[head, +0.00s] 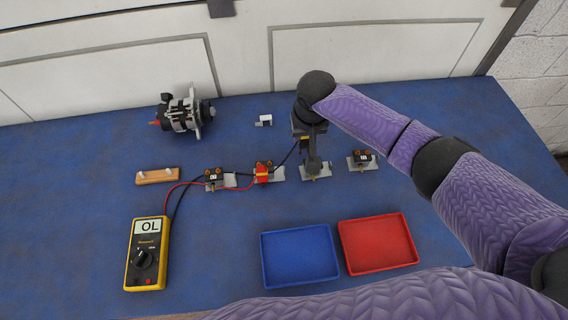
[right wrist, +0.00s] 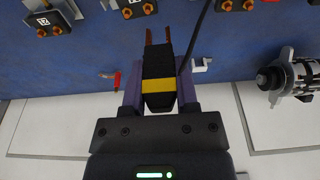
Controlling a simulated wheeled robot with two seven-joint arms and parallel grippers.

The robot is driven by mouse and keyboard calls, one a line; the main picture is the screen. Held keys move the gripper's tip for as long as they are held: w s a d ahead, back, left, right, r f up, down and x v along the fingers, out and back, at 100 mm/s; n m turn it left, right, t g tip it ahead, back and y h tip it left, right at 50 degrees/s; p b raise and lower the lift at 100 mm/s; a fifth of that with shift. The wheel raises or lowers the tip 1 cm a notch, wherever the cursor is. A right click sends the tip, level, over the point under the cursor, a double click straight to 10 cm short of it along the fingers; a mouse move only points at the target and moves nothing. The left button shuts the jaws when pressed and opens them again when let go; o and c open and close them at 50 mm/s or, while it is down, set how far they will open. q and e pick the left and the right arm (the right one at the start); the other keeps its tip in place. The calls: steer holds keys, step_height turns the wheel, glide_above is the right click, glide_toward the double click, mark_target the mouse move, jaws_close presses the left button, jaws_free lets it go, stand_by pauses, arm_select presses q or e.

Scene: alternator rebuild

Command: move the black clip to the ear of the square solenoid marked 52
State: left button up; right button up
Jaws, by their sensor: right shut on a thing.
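My right gripper (head: 309,140) is shut on the black clip (right wrist: 158,72), which has a yellow band. In the right wrist view, the clip's copper jaws point away from my gripper (right wrist: 160,100), with nothing seen between them. In the head view my gripper hangs over the third solenoid from the left (head: 315,171) and partly hides it. Other square solenoids on grey plates stand at the left (head: 214,176) and far right (head: 361,156). A red clip (head: 262,173) is at the second one. The marks are too small to read surely. My left gripper is out of view.
A yellow multimeter (head: 147,255) reads OL; its leads run across the mat. A blue tray (head: 300,284) and a red tray (head: 378,268) lie in front. An alternator (head: 184,115), a white block (head: 264,121) and a wooden strip (head: 157,176) lie left of my arm.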

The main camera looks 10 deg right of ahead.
mark_target(269, 172)
steer(key=a+f+b, duration=0.1)
steer(key=a+f, duration=0.1)
steer(key=a+f+b, duration=0.2)
steer(key=f, duration=0.1)
steer(key=shift+w+a, duration=0.15)
steer(key=shift+a, duration=0.2)
steer(key=shift+f, duration=0.15)
steer(key=shift+f+b, duration=0.1)
steer(key=shift+b, duration=0.2)
steer(key=shift+f+b, duration=0.7)
steer(key=shift+f, duration=0.4)
steer(key=o, duration=1)
steer(key=shift+c, duration=0.2)
steer(key=shift+r, duration=0.1)
